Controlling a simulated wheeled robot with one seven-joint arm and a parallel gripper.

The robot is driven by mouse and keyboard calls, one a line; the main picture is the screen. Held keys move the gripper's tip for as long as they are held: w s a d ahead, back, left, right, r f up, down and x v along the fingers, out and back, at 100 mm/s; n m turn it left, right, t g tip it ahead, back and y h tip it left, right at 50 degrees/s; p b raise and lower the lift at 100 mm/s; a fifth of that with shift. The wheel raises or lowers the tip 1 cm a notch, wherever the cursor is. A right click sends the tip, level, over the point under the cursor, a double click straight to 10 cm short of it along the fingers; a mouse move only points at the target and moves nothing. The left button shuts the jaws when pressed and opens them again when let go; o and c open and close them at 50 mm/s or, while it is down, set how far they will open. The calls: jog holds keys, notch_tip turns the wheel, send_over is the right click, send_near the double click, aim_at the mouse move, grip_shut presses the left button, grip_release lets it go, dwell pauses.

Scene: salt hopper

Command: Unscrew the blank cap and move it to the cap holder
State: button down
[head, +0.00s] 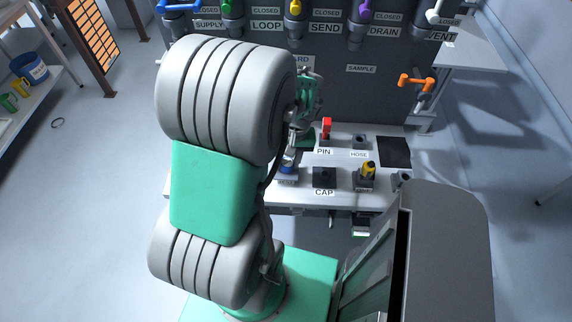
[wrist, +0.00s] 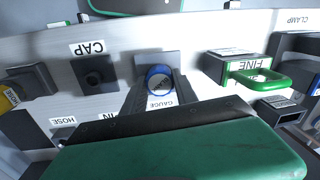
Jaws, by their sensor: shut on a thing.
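My gripper (wrist: 159,88) points down at the shelf in the wrist view, with its dark fingers on either side of a round, blue-rimmed gauge (wrist: 158,70). The fingers appear shut on it. The gauge is at its block labelled GAUGE; whether it is seated or raised is unclear. In the head view its blue side (head: 288,163) shows beside my arm. The cap holder, a dark block labelled CAP (head: 324,177), stands to its right and looks empty. It is left of the gauge in the wrist view (wrist: 96,76). I cannot make out the blank cap; my arm hides part of the panel.
A red pin (head: 326,126) stands behind the cap holder, and a yellow-and-black item (head: 368,170) stands to its right. A green handle (wrist: 258,77) at the FINE block is close to the gauge. Valve handles, including an orange one (head: 416,81), stick out from the panel.

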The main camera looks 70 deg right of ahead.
aim_at(287, 162)
jog(key=shift+r, duration=0.15)
jog(key=shift+s+d+r+p, duration=0.1)
jog(key=shift+s+r+p, duration=0.05)
jog(key=shift+r+p, duration=0.9)
jog(key=shift+s+r+p, duration=0.1)
jog(key=shift+r+p, duration=0.75)
jog(key=shift+r, duration=0.35)
